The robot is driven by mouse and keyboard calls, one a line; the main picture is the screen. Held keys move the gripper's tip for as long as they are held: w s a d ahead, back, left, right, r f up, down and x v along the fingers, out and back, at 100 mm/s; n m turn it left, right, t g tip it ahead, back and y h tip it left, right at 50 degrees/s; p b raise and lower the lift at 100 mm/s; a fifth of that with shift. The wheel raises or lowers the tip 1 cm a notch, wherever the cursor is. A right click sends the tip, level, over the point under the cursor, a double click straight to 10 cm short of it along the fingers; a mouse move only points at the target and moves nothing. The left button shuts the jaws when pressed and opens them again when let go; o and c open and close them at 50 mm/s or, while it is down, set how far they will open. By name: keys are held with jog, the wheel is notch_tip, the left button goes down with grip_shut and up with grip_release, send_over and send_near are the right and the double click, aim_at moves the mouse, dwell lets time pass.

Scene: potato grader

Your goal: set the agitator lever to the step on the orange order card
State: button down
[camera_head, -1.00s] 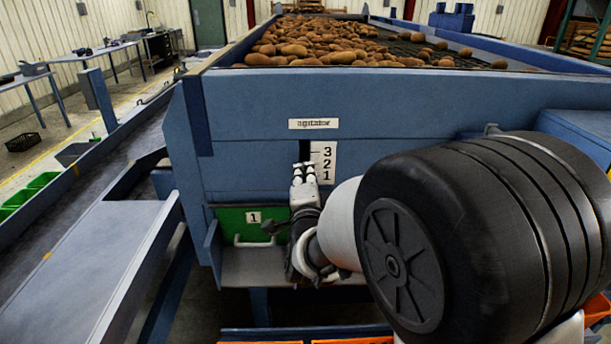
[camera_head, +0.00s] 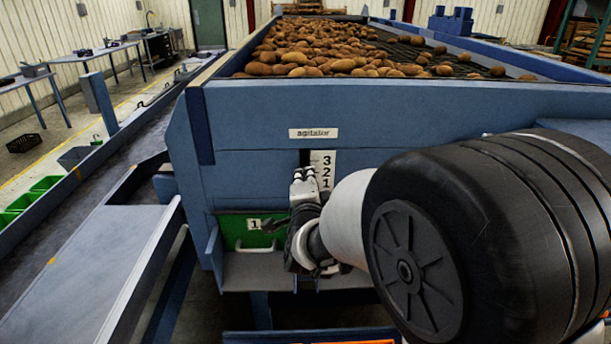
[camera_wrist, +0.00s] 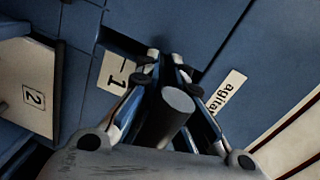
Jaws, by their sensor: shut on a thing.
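The agitator lever shows in the wrist view as a dark round handle (camera_wrist: 178,100) between my gripper's fingers. My gripper (camera_wrist: 165,72) is shut on it. In the head view my gripper (camera_head: 304,176) is at the dark vertical slot, left of the white scale plate (camera_head: 326,157) with 3 at top, 2, then 1. The fingers hide the lever there, so its exact step cannot be told; the fingertips are level with about 2 to 1. The scale plate (camera_wrist: 113,72) also shows its 1 in the wrist view. I cannot make out the orange order card.
The "agitator" label (camera_head: 313,133) is above the slot. Potatoes (camera_head: 330,50) lie on the grader's bed. A grey sloping chute (camera_head: 95,270) stands at left. My arm covers the right side.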

aim_at(305, 175)
jog(key=r+p, duration=0.1)
jog(key=r+g+p, duration=0.1)
jog(key=p, duration=0.1)
jog(key=shift+w+r, duration=0.25)
jog(key=shift+r, duration=0.15)
jog(key=shift+w+r, duration=0.15)
jog(key=shift+r, duration=0.5)
jog(key=c, duration=1.7)
grip_release()
jog(key=shift+a, duration=0.1)
jog(key=shift+o, duration=0.2)
jog(key=shift+f, duration=0.25)
jog(key=shift+f+g, duration=0.1)
jog(key=shift+g, duration=0.2)
jog(key=v, duration=1.2)
